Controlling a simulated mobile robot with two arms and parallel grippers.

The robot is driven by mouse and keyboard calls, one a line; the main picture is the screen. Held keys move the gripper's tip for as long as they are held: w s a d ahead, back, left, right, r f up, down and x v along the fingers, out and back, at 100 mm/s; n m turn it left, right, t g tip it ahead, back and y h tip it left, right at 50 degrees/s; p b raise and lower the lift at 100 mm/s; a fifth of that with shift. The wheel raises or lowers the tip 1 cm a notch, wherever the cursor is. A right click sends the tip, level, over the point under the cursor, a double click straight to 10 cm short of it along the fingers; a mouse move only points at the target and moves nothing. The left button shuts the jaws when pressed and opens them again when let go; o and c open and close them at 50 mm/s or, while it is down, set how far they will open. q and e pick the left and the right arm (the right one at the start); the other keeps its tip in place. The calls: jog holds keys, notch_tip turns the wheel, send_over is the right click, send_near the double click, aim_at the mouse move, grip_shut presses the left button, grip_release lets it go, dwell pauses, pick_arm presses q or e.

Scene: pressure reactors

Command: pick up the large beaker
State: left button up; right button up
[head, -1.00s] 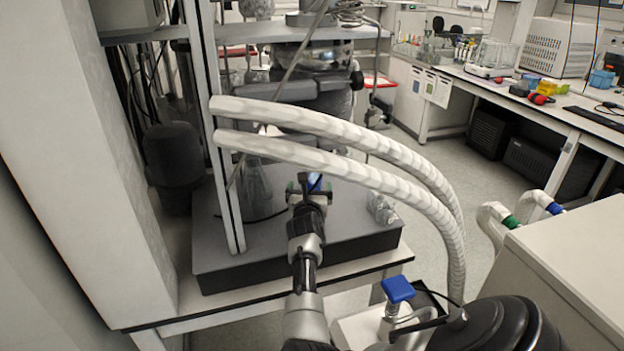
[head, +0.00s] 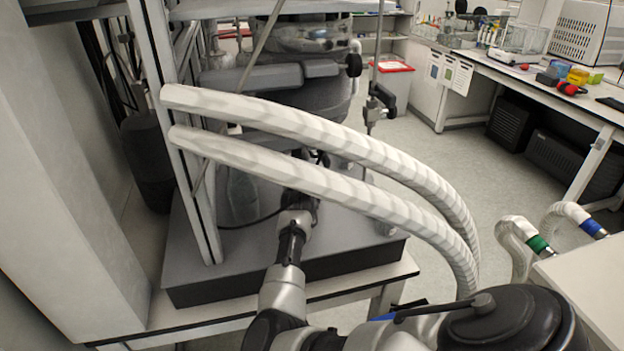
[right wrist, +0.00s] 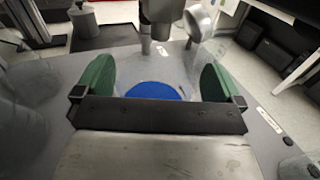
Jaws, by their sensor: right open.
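A clear glass vessel, seemingly the large beaker (right wrist: 178,72), stands on the grey platform in the right wrist view, with a flat blue disc or blue contents inside its outline. My right gripper (right wrist: 156,84) is open, with its green finger pads to the left and right of this glass. I cannot tell whether the pads touch it. In the head view my right arm reaches under the white hoses, and the hoses largely hide the gripper and the beaker. My left gripper is not in view.
Two thick white hoses (head: 300,175) arch over my arm from the reactor frame (head: 178,150). The grey platform (head: 235,262) carries another clear flask (head: 240,195) on the left. Free floor lies to the right.

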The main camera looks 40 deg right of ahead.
jog(key=shift+a+r, duration=0.2)
jog(key=shift+a, duration=0.05)
jog(key=shift+s+a+r, duration=0.2)
jog(key=shift+a+r, duration=0.15)
jog(key=shift+a, duration=0.2)
jog(key=shift+c, duration=2.2)
jog(key=shift+d+f, duration=0.2)
jog(key=shift+c, duration=1.2)
jog(key=c, duration=0.5)
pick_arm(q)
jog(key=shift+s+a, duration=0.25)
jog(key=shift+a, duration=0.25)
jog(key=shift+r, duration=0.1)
pick_arm(e)
jog(key=shift+d+r, duration=0.1)
jog(key=shift+r, duration=0.05)
